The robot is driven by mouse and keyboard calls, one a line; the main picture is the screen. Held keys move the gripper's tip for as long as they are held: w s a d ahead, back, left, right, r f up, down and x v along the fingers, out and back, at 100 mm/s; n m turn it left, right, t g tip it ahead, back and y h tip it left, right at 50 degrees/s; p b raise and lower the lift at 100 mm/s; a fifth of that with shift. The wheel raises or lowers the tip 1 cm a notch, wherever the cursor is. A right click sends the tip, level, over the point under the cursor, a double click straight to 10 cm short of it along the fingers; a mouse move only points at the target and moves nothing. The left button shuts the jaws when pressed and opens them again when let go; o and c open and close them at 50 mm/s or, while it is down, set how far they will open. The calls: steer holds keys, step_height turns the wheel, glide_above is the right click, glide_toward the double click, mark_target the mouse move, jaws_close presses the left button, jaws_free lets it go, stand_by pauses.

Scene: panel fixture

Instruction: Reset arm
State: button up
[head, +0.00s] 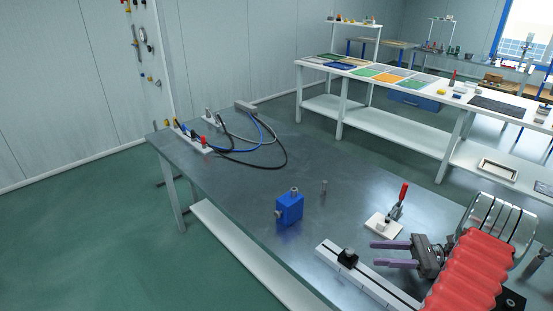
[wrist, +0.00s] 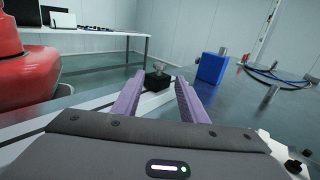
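My gripper (head: 380,254) is at the lower right of the head view, at the end of my red-sleeved arm, low over the near part of the grey metal table (head: 262,172). Its two purple fingers are apart with nothing between them, and they also show in the wrist view (wrist: 158,98). They point left in the head view. Beyond the fingertips is a black knob block (head: 347,257) on a white slotted rail (head: 366,279). The block also shows in the wrist view (wrist: 158,80), apart from the fingers as far as I can tell.
A blue box (head: 289,208) with a metal top fitting stands left of the gripper. A red-handled toggle clamp (head: 398,203) on a white base is close behind it. A small metal pin (head: 323,187) stands between. Cables (head: 262,140) lie at the far left end.

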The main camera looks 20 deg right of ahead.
mark_target(353, 252)
steer(key=w+a+r+n+g, duration=0.1)
steer(key=a, duration=0.1)
steer(key=w+a+r+n+g+h, duration=0.1)
steer(key=a+r+g, duration=0.1)
steer(key=a, duration=0.1)
steer(key=w+a+r+n+g, duration=0.1)
steer(key=a+r, duration=0.1)
steer(key=a, duration=0.1)
steer(key=shift+w+r+n+g, duration=0.2)
steer(key=shift+w+n+g, duration=0.1)
steer(key=shift+w+n, duration=0.1)
steer(key=s+a+r+n+g+h, duration=0.15)
steer(key=a+r+n+h, duration=0.35)
steer(key=a, duration=0.5)
steer(key=s+a+r+n+g+h, duration=0.1)
steer(key=a+r+n+g+h, duration=0.3)
steer(key=a, duration=0.6)
steer(key=s+a+r+n+t+h, duration=0.5)
steer(key=s+a+r+n+t, duration=0.1)
steer(key=n, duration=0.5)
steer(key=shift+s+a+t+h, duration=0.35)
steer(key=shift+s+a, duration=0.2)
steer(key=shift+a, duration=0.6)
steer(key=shift+c, duration=1)
steer(key=shift+d, duration=0.1)
